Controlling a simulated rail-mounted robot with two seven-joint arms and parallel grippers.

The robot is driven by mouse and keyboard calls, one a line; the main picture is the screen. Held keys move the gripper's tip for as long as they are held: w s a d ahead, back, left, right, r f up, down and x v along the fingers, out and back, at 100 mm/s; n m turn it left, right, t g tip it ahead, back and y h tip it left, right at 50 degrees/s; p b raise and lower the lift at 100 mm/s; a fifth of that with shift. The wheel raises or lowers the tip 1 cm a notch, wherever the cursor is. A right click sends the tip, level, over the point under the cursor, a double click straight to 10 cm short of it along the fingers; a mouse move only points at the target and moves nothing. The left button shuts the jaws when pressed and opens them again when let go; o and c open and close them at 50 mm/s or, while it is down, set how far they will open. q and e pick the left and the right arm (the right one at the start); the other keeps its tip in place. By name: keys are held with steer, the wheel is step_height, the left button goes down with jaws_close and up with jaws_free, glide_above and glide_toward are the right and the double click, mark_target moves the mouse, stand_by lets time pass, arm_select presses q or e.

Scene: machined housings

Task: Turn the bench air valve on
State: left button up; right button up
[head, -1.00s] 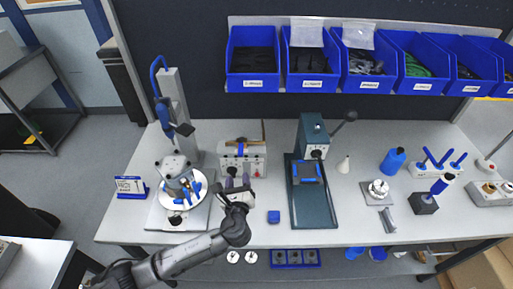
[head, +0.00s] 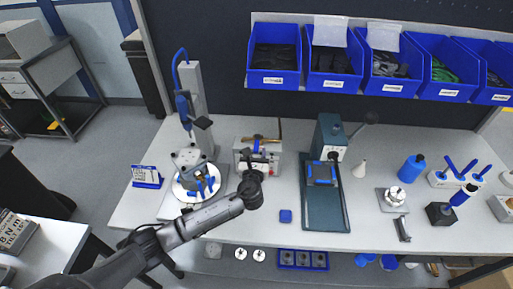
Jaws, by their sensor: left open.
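The bench air valve appears to be on a small grey-white box (head: 243,160) on the bench, left of the green press. A blue part shows upright on its front, and a brass-coloured bar (head: 268,140) lies along its top. My left arm reaches in from the lower left. My left gripper (head: 258,160) is open at the front of this box, with its dark wrist just below. The gripper hides part of the box front and the blue part. I cannot tell whether the fingers touch anything. My right gripper is not in view.
A fixture with a round white plate (head: 181,192) and a tall post stand left of the box. The green press (head: 326,205) stands to the right. Blue bins (head: 275,78) hang above the back.

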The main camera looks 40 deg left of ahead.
mark_target(257, 142)
arm_select(q)
steer(key=shift+x, duration=1.7)
steer(key=shift+c, duration=0.4)
jaws_close()
